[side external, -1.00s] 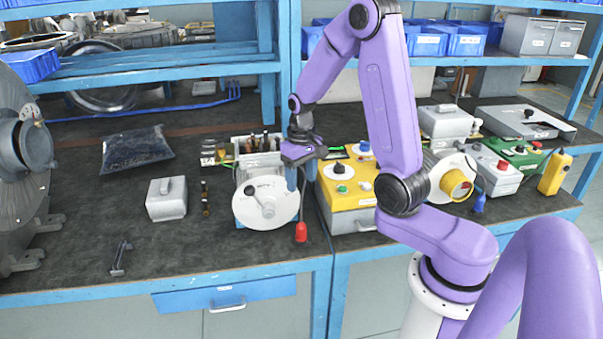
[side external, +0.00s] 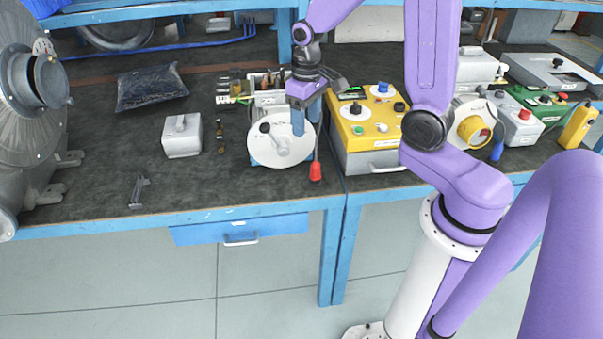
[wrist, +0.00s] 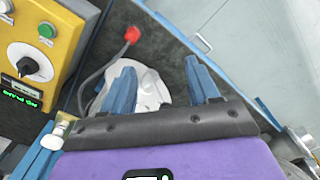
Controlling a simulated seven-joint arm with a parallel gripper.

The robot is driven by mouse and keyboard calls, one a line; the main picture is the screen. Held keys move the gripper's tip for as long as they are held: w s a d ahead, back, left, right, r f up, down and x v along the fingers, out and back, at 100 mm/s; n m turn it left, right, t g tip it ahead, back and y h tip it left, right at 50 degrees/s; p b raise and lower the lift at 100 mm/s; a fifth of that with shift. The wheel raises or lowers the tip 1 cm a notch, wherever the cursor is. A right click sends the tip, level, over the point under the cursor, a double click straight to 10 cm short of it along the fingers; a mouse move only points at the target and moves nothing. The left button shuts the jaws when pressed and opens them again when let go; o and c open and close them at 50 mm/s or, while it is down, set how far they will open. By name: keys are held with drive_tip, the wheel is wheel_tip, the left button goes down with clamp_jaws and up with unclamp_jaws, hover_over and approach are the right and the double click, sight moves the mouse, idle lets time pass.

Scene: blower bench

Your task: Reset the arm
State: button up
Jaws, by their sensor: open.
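My arm is purple, and my gripper (side external: 308,118) with blue fingers points down above the white round dial unit (side external: 270,150) on the bench. In the wrist view my gripper (wrist: 162,88) shows two blue fingers spread apart with nothing between them. The white disc (wrist: 150,90) lies below and between the fingers there. I cannot tell the exact height of the fingertips over it.
A yellow control box (side external: 368,125) stands just right of my gripper. A red plug on a cable (side external: 316,171) lies near the bench's front edge. A grey metal block (side external: 182,136), a black bag (side external: 150,88) and a small bracket (side external: 138,190) lie to the left, with bare bench between them.

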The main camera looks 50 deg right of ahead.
drive_tip(key=s+a+r+n, duration=0.1)
drive_tip(key=s+a+n, duration=0.2)
drive_tip(key=s, duration=0.4)
drive_tip(key=s+a+r+n, duration=0.2)
drive_tip(key=s+n, duration=0.3)
drive_tip(key=s, duration=0.3)
drive_tip(key=s+a+r+n, duration=0.1)
drive_tip(key=s+a+n, duration=0.2)
drive_tip(key=s, duration=0.4)
drive_tip(key=shift+s+a+r+n, duration=0.15)
drive_tip(key=shift+s+a+n, duration=0.15)
drive_tip(key=shift+n, duration=0.1)
